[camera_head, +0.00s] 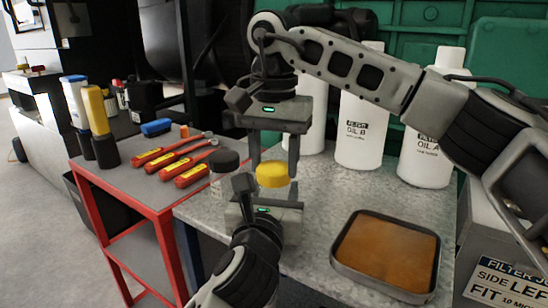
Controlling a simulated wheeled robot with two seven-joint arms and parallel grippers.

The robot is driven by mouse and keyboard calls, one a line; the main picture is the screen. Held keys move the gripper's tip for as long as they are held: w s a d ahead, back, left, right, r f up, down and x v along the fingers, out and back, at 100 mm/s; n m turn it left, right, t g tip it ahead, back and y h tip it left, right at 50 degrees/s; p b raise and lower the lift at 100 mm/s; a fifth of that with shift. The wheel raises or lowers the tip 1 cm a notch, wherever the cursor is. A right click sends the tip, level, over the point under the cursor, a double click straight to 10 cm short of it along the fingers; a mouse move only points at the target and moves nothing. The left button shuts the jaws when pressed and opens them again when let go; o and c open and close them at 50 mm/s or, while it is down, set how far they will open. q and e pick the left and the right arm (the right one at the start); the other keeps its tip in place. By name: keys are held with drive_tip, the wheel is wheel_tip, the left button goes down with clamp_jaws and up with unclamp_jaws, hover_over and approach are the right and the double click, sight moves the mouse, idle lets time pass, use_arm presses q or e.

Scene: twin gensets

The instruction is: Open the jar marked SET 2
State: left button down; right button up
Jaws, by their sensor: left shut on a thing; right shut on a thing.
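A jar with a yellow lid (272,176) stands at the left part of the grey metal bench, and no marking on it can be read. My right gripper (274,166) reaches down from above, shut on the yellow lid with a finger on each side. My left gripper (268,191) comes from the front below, shut on the jar under the lid. The jar's body is mostly hidden by the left gripper. The lid looks level, and I cannot tell whether it has turned. A second jar with a black lid (224,161) stands just left, partly behind my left gripper.
A metal tray (339,266) of brown liquid lies at the right front of the bench. White oil bottles (362,130) stand along the back. A red-framed cart (160,215) at left holds red-handled tools (190,175) and several bottles. Bare bench lies between jar and tray.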

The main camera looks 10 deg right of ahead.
sight(274, 167)
use_arm(q)
drive_tip(key=shift+f, duration=0.1)
use_arm(e)
drive_tip(key=shift+r, duration=0.2)
drive_tip(key=shift+r, duration=0.9)
drive_tip(key=shift+r, duration=2.05)
use_arm(q)
drive_tip(key=c, duration=0.6)
unclamp_jaws()
drive_tip(key=shift+o, duration=0.2)
